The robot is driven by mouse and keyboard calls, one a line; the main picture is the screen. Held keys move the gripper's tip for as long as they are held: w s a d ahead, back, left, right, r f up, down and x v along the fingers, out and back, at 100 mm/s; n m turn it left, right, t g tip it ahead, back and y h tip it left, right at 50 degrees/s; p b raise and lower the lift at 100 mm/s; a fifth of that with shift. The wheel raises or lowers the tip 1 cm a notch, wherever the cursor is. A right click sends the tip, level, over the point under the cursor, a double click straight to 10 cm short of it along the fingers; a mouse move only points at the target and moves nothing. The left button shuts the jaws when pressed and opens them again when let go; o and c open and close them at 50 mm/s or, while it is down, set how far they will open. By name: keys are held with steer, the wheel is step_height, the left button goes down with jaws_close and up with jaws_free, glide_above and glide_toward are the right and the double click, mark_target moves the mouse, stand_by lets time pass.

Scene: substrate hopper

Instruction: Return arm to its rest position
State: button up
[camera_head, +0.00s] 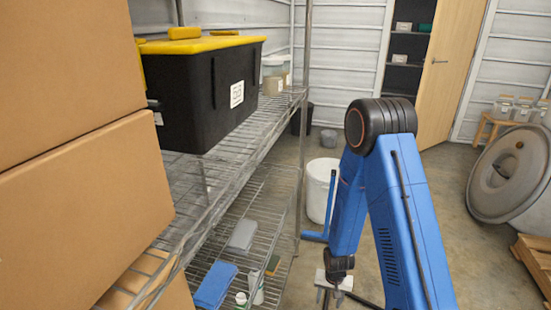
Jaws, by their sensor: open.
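My blue arm (405,220) is folded at a black joint (380,122) in the middle right of the view, with one link coming down toward the floor. My gripper (330,298) hangs at the lower end of that link, near the bottom edge, pointing down. Its two fingers are apart and nothing shows between them. The gripper is over the floor, to the right of the wire shelf, and does not appear to touch anything. The fingertips are small in the view.
A wire shelf (262,150) on the left holds a black tote with a yellow lid (205,95) and cardboard boxes (80,215). A white bucket (319,190) stands behind my arm. A grey drum (510,172) and wooden pallet (535,262) are at right. Floor at centre right is clear.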

steer(key=s+d+r+n+t, duration=0.1)
steer(key=s+d+r, duration=0.1)
steer(key=r, duration=1.3)
steer(key=s+d+r+n+t, duration=0.1)
steer(key=r, duration=1.4)
steer(key=s+d+r+t, duration=0.1)
steer(key=s+d+r, duration=0.1)
steer(key=s+r, duration=0.7)
steer(key=s+d+r+n+t, duration=0.1)
steer(key=s+r, duration=0.8)
steer(key=s, duration=0.3)
steer(key=shift+d, duration=0.4)
steer(key=shift+s, duration=0.1)
steer(key=shift+c, duration=0.3)
